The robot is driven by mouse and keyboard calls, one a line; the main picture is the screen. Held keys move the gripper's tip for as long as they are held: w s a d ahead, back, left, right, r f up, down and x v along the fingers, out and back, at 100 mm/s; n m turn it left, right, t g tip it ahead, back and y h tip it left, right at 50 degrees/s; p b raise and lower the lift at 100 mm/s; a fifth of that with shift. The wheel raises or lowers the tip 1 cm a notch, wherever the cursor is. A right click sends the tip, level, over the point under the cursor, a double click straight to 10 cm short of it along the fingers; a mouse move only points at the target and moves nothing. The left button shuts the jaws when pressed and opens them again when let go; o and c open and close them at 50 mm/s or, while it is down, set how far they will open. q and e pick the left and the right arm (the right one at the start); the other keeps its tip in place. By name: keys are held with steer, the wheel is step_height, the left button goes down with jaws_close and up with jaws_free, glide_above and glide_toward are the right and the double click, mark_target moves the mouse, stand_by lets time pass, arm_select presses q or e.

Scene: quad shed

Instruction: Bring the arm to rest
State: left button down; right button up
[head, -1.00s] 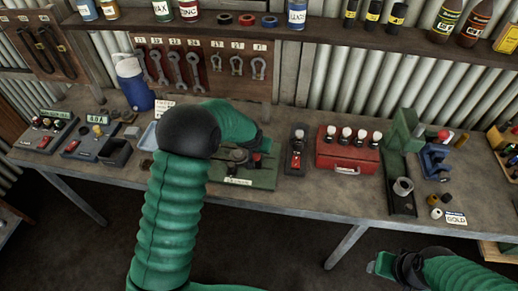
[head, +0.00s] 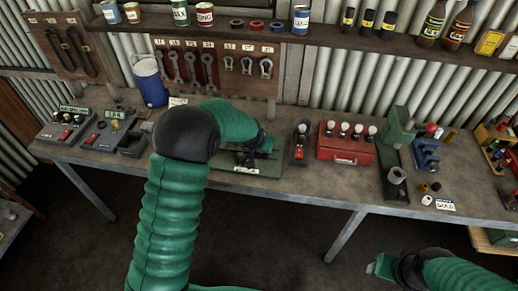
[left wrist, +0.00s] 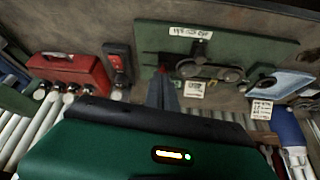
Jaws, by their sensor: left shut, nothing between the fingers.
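My left arm (head: 165,225) rises from the bottom of the head view, bends at a black elbow, and reaches right over the bench. My left gripper (left wrist: 163,92) is shut and empty in the left wrist view, its fingers pointing towards a green board (left wrist: 222,50) with a pulley-like fitting. In the head view the forearm and wrist hide part of that board (head: 268,170). Whether the fingers touch it cannot be told. My right gripper (head: 374,265) is low at the right, in front of the bench; its finger gap is not clear.
The bench (head: 320,190) carries a red box (head: 345,155) and a switch unit (head: 300,150) right of the board, and a blue jug (head: 150,85) at the left. A shelf (head: 330,38) with cans and bottles runs above. The floor in front is open.

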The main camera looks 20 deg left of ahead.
arm_select(q)
steer(key=w+f, duration=0.2)
steer(key=w, duration=0.2)
steer(key=s+d+f+g+b, duration=0.1)
steer(key=s+b, duration=0.2)
steer(key=s, duration=0.7)
steer(key=s+d+f+g+b, duration=0.1)
steer(key=s+d+f+b, duration=0.1)
steer(key=s, duration=0.8)
steer(key=s+d+f+m+g+b, duration=0.1)
steer(key=s+b, duration=0.3)
steer(key=s, duration=0.6)
steer(key=shift+d+f+h, duration=0.15)
steer(key=shift+d+h, duration=0.25)
steer(key=shift+d, duration=0.05)
arm_select(e)
steer(key=x, duration=1)
steer(key=shift+a, duration=0.35)
arm_select(q)
steer(key=shift+d, duration=0.3)
arm_select(e)
steer(key=shift+s+d+f, duration=0.1)
steer(key=shift+d, duration=0.15)
